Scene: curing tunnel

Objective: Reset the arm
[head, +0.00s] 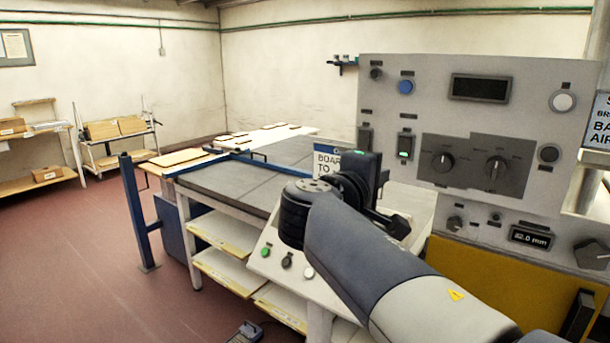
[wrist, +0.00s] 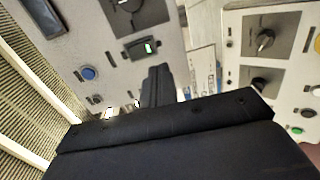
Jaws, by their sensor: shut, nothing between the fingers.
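My arm (head: 385,260) reaches up and left from the lower right of the head view, bent at a dark joint. My gripper (wrist: 157,75) shows in the wrist view as dark fingers together, with nothing seen between them. In the head view, the wrist and gripper are partly hidden by the arm and overlap in front of the control panel (head: 540,110). In the wrist view the fingers point towards a gap beside the panel and a green-lit switch (wrist: 140,48). I cannot tell how far the fingertips are from the panel.
The grey panel carries knobs, a blue button (head: 406,87) and a dark display (head: 480,87). A sloped console (head: 308,272) with coloured buttons stands below my arm. A long work table (head: 235,185) stands behind it. Red floor (head: 80,250) is open at left.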

